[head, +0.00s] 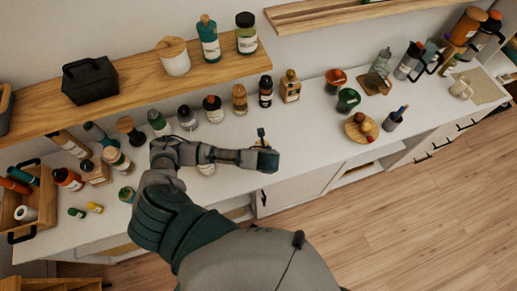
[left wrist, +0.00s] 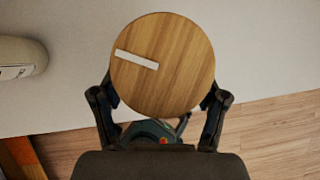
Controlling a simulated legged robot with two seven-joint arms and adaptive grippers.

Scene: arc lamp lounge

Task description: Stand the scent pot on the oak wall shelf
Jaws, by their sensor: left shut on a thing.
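In the left wrist view my left gripper (left wrist: 160,102) is shut around a round thing with a wood-grained top and a white strip, which I take to be the scent pot (left wrist: 165,85). Its sides are hidden below the top. In the head view my left gripper (head: 265,158) is above the white counter, and the held thing cannot be made out clearly there. The oak wall shelf (head: 130,92) runs across the upper left, behind the gripper and apart from it. My right gripper is in neither view.
On the shelf stand a black box (head: 90,80), a white pot with a wooden lid (head: 173,60), a green bottle (head: 209,42) and a dark-capped jar (head: 246,38). Between box and pot is bare shelf. Several bottles line the counter (head: 305,135) beneath. Another shelf (head: 330,12) is upper right.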

